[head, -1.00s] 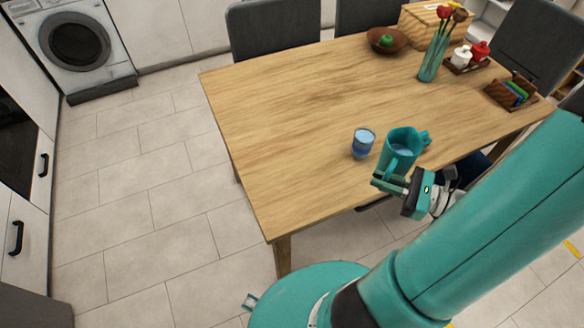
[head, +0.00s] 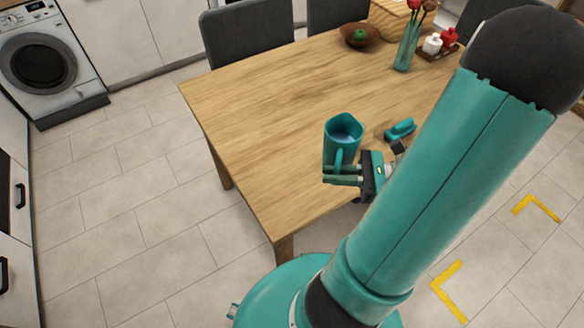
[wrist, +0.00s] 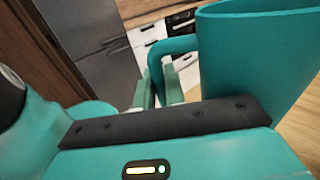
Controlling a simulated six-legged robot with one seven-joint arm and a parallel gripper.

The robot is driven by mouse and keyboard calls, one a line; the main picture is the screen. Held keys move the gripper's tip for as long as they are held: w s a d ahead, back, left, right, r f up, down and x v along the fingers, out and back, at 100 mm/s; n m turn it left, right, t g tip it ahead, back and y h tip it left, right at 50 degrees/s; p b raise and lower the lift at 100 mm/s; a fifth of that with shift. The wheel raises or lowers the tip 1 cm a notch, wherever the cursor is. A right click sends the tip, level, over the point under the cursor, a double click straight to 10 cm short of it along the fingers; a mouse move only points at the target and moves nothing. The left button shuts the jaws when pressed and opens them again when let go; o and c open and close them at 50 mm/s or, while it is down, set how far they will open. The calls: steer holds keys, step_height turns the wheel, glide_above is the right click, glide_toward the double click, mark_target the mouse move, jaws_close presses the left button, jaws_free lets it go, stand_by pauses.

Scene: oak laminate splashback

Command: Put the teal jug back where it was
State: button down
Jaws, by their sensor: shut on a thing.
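The teal jug (head: 342,138) is upright near the front edge of the wooden table (head: 250,110) in the head view, with pale blue inside. My gripper (head: 344,174) is shut on the jug's handle, on the near side. In the wrist view the jug's body (wrist: 262,65) fills the right, and its handle (wrist: 160,52) runs down between my two fingers (wrist: 160,92). Whether the jug's base touches the table cannot be told. The blue glass seen earlier is not visible now; the jug covers about that spot.
A small teal object (head: 400,130) lies on the table right of the jug. A brown bowl with a green fruit (head: 360,36), a flower vase (head: 407,50) and a condiment tray (head: 440,48) stand at the back. The table's left part is clear. Grey chairs (head: 248,38) stand behind.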

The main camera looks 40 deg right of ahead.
steer(key=shift+w+a+f, duration=0.15)
steer(key=shift+w+f, duration=1.95)
steer(key=shift+w, duration=0.1)
steer(key=shift+w+a+f, duration=0.2)
steer(key=shift+w+f, duration=1.9)
steer(key=shift+w, duration=0.1)
steer(key=shift+w+a+f, duration=0.15)
steer(key=shift+w+f, duration=1.95)
steer(key=shift+w, duration=0.1)
steer(key=shift+f, duration=0.15)
steer(key=c, duration=1.5)
jaws_free()
steer(key=shift+s, duration=0.1)
steer(key=v, duration=1.2)
steer(key=shift+r, duration=0.25)
